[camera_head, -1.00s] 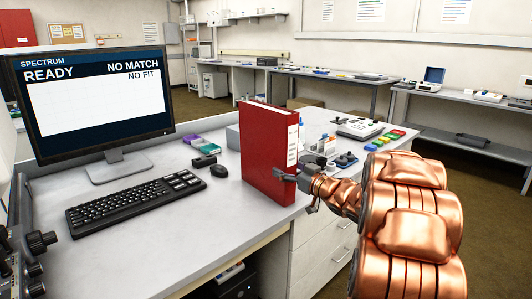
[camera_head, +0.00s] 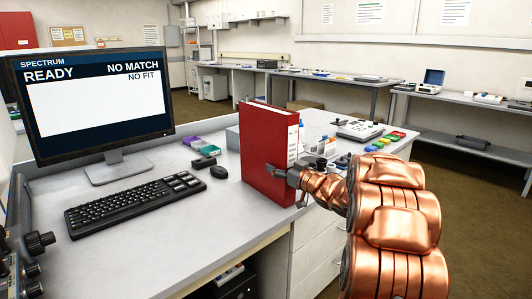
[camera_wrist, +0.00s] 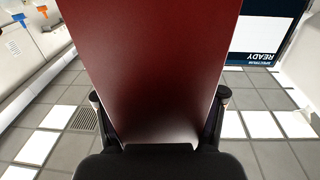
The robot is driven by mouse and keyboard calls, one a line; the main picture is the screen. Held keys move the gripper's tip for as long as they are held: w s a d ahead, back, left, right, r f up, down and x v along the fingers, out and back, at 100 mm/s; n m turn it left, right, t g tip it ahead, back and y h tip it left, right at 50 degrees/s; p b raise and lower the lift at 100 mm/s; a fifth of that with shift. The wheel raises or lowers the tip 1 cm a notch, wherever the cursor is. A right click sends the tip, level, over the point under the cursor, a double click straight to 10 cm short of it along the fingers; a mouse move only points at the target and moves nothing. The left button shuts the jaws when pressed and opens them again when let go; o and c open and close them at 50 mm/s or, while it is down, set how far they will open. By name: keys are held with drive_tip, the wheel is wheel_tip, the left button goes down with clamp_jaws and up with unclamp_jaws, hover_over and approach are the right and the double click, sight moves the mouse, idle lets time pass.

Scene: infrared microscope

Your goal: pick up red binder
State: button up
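The red binder (camera_head: 270,148) stands upright on the light grey desk, its spine with a white label facing right. My gripper (camera_head: 283,175) is at the lower part of the spine, one finger lying along the red cover; the other finger is hidden behind the binder. In the wrist view the red binder (camera_wrist: 150,60) fills the middle, between the two spread fingers of my gripper (camera_wrist: 160,98). The fingers are close to its sides; firm contact cannot be made out.
Small coloured boxes (camera_head: 203,145) lie behind the mouse. Instruments (camera_head: 360,130) and coloured blocks (camera_head: 385,141) stand to the right. Bare desk (camera_head: 215,225) lies in front.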

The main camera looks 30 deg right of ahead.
drive_tip(key=c, duration=0.9)
drive_tip(key=shift+r, duration=0.1)
